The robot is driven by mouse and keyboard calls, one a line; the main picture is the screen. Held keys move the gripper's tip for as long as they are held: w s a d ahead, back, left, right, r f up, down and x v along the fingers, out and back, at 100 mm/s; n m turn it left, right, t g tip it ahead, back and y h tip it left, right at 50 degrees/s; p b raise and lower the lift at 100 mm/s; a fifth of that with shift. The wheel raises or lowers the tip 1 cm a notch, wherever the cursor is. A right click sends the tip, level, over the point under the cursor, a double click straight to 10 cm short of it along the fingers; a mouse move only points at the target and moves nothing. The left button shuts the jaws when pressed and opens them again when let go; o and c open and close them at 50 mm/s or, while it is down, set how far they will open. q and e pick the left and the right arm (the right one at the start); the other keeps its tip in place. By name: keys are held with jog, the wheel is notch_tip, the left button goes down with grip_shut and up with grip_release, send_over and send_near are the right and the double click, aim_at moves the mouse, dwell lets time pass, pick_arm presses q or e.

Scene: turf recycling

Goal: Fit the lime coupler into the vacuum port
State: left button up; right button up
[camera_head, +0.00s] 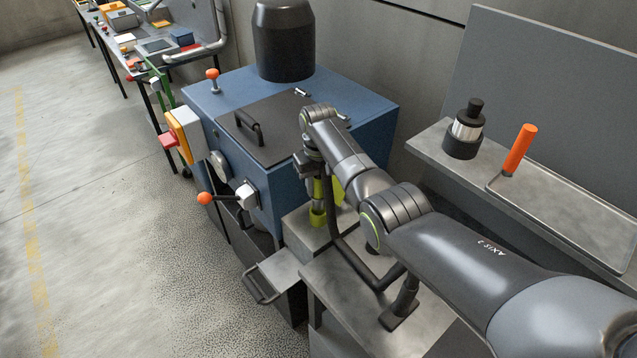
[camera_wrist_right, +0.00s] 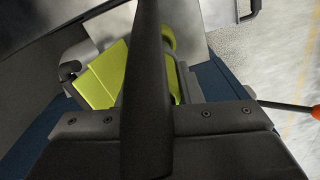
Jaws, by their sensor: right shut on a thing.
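The lime coupler (camera_head: 317,212) stands upright at the right side of the blue machine, above a grey block. My right gripper (camera_head: 314,172) is over it, pointing down and shut on it; my arm hides part of the grip. In the right wrist view lime surfaces (camera_wrist_right: 108,76) show behind a dark bar across the middle, which hides much of them. I cannot make out the vacuum port or whether the coupler touches it. My left gripper is not in view.
The blue machine (camera_head: 372,105) has a dark hatch (camera_head: 270,130) and an orange-knobbed lever (camera_head: 205,198). A dark bent tube (camera_head: 352,262) runs beside the coupler. The left floor is clear.

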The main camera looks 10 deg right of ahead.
aim_at(318, 198)
dwell(0.5)
jog(key=shift+f+b, duration=1.9)
jog(key=shift+f, duration=0.9)
jog(key=o, duration=1.1)
jog(key=shift+r, duration=0.1)
